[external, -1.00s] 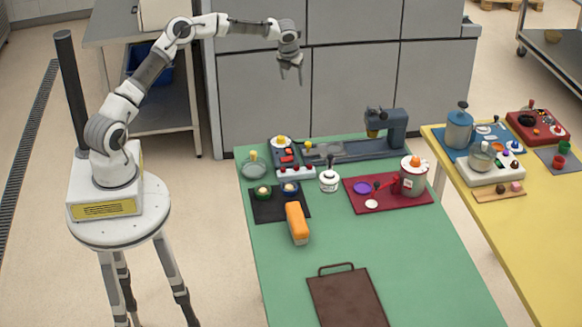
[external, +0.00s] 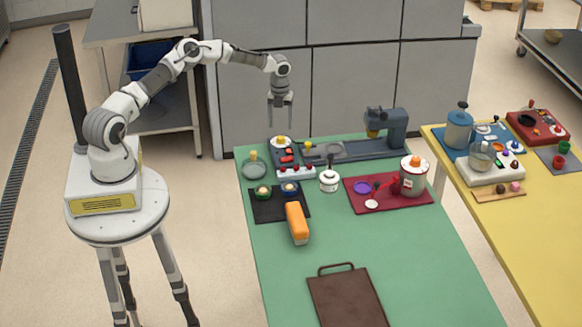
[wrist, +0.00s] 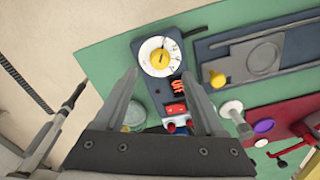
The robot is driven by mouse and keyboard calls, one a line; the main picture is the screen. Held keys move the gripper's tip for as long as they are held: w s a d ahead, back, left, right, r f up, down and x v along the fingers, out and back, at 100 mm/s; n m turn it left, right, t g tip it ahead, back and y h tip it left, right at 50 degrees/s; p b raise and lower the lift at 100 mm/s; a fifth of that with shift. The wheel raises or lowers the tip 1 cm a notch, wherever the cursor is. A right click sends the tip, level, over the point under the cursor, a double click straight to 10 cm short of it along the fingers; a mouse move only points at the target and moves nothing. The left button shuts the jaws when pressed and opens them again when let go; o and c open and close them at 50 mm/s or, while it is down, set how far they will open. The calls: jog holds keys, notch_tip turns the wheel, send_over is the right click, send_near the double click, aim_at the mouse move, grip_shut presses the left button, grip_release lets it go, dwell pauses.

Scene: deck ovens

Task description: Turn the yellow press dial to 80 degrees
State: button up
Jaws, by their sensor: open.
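The yellow press dial (wrist: 159,56) is a yellow knob on a round white scale plate at the far end of a dark grey control panel (wrist: 150,86). In the external view the dial (external: 281,141) sits at the back left of the green table. The knob's exact angle is too small to read. My gripper (external: 280,97) is open and empty, pointing down in the air above the dial, not touching it. In the wrist view its fingers (wrist: 161,85) spread on either side of the panel, with the dial ahead beyond the tips.
A press (external: 386,128) on a dark base stands right of the panel, with a yellow knob (external: 308,145) at its left end. A glass-lidded dish (external: 254,168) is left of the panel. The air around my gripper is clear.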

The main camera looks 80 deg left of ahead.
aim_at(281, 137)
jog(key=shift+f, duration=2.8)
grip_shut()
